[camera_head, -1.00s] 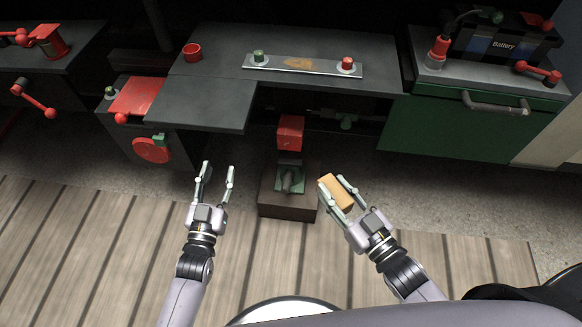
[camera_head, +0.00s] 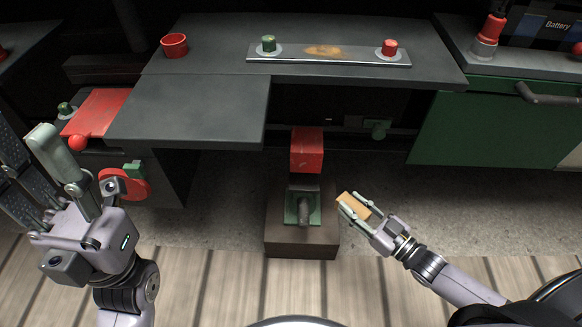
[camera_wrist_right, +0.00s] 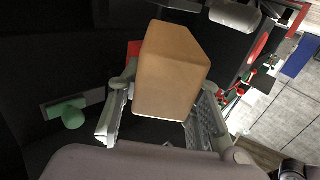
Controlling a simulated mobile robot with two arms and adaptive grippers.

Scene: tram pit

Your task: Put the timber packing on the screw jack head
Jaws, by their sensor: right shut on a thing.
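The timber packing, a tan block (camera_head: 352,205), is held between the fingers of my right gripper (camera_head: 358,209). In the right wrist view the block (camera_wrist_right: 172,72) fills the space between the fingers. The screw jack (camera_head: 302,207), with a green base and grey metal part, stands on a dark brown block in the middle of the head view. A red block-shaped part (camera_head: 307,150) shows just above it; I cannot tell how they join. The packing is right of the jack, apart from it. My left gripper (camera_head: 30,155) is open and empty at the far left.
A dark bench (camera_head: 190,108) overhangs behind the jack on the left. A metal strip (camera_head: 330,57) with green and red knobs lies on its top, near a red cup (camera_head: 174,45). A green cabinet (camera_head: 490,130) stands at right. Floor right of the jack is clear.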

